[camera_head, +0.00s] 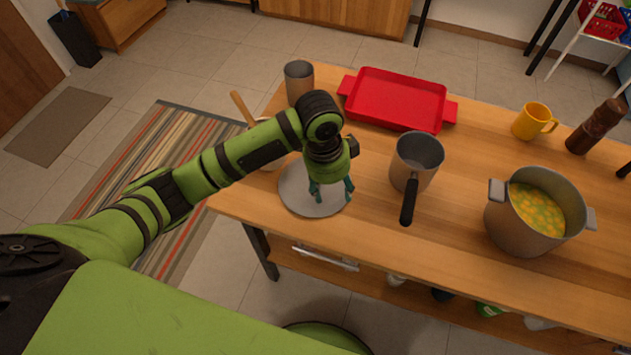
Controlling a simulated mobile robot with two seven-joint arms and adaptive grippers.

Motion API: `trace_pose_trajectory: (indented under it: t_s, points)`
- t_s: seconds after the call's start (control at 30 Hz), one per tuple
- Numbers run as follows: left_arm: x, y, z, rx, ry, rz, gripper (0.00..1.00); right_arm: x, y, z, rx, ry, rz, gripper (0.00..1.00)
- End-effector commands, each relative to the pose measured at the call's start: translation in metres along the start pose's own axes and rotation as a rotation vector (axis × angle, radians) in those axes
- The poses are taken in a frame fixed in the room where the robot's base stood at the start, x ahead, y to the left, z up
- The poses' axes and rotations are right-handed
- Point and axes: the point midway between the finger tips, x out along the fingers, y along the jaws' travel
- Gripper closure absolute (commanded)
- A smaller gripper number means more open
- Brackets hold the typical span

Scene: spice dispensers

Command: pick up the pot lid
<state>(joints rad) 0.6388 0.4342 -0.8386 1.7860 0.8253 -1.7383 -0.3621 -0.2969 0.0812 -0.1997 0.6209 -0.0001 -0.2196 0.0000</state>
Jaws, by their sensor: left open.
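The pot lid (296,199) is a flat grey disc lying on the wooden table near its left front edge. My left gripper (331,192) points down over the right part of the lid, with its teal fingers apart. The gripper hides part of the lid, including where a knob could be. I cannot tell whether the fingers touch the lid. A grey pot (521,227) with yellow-green food in it stands uncovered at the right. My right gripper is not in view.
A grey saucepan (416,160) stands right of the lid, its black handle toward the front edge. A red tray (398,99), a grey cup (299,80), a yellow mug (533,121) and a brown grinder (597,126) stand farther back. The wooden table (470,155) has bare room between them.

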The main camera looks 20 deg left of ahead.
Motion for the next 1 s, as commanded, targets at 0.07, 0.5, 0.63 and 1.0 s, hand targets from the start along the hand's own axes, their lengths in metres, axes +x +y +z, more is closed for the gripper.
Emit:
trace_pose_trajectory:
  t_s: [0.07, 0.5, 0.63, 1.0]
  points:
    - [-0.017, -0.025, 0.009, 0.033, -0.058, -0.006, 0.42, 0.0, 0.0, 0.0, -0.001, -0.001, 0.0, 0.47]
    - [-0.032, -0.058, 0.031, 0.066, -0.148, 0.015, 0.42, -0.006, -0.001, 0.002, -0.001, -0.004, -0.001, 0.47]
    - [-0.017, -0.057, 0.033, 0.067, -0.148, 0.016, 0.42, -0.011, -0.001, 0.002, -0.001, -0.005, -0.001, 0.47]
    - [0.023, -0.058, 0.039, 0.068, -0.145, 0.01, 0.42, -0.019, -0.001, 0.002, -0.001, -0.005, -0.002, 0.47]
